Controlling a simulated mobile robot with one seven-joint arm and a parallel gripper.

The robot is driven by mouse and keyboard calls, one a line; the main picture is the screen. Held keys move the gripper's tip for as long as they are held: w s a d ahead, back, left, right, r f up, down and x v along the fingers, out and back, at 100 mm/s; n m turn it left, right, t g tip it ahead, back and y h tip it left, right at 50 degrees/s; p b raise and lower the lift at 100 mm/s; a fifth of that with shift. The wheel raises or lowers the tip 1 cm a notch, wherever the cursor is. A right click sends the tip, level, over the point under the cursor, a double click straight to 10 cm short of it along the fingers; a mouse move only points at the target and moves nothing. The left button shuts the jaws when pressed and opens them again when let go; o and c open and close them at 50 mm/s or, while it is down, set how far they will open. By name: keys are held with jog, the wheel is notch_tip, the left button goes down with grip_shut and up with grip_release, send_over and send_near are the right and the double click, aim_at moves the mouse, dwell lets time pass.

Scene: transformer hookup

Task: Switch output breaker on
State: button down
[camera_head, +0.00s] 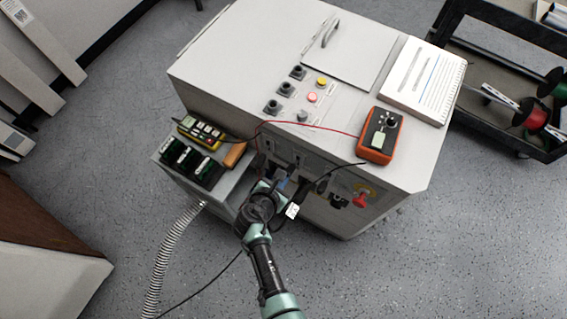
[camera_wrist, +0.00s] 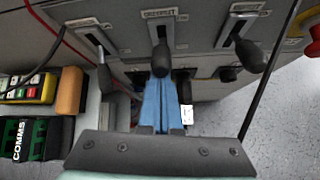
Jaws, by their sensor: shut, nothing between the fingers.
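Three black-handled levers stand in slots on the cabinet's front panel. The wrist view shows a left lever (camera_wrist: 104,76), a middle lever (camera_wrist: 160,58) and a right lever (camera_wrist: 250,55). Each has a small label plate above it, too blurred to read surely, so I cannot tell which is the output breaker. My gripper (camera_wrist: 161,84) is shut and empty, its blue fingers pointing at the panel. The fingertips are just below the middle lever's handle; I cannot tell whether they touch it. In the head view my gripper (camera_head: 283,183) is at the cabinet front, with my wrist hiding part of the panel.
The grey cabinet (camera_head: 235,45) carries an orange meter (camera_head: 380,135) and a notebook (camera_head: 424,82). A red knob (camera_head: 361,200) is right on the front. A side box with green-black terminals (camera_head: 190,162) stands left. A black cable (camera_wrist: 270,70) crosses right of my gripper. A cart (camera_head: 500,70) stands right.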

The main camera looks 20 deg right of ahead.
jog(key=shift+w+r, duration=0.15)
notch_tip(320, 180, down, 5)
jog(key=a+b, duration=0.2)
jog(key=b, duration=0.2)
jog(key=d+r+p+v, duration=0.1)
jog(key=p+v, duration=0.2)
jog(key=v, duration=0.8)
jog(key=shift+p, duration=0.35)
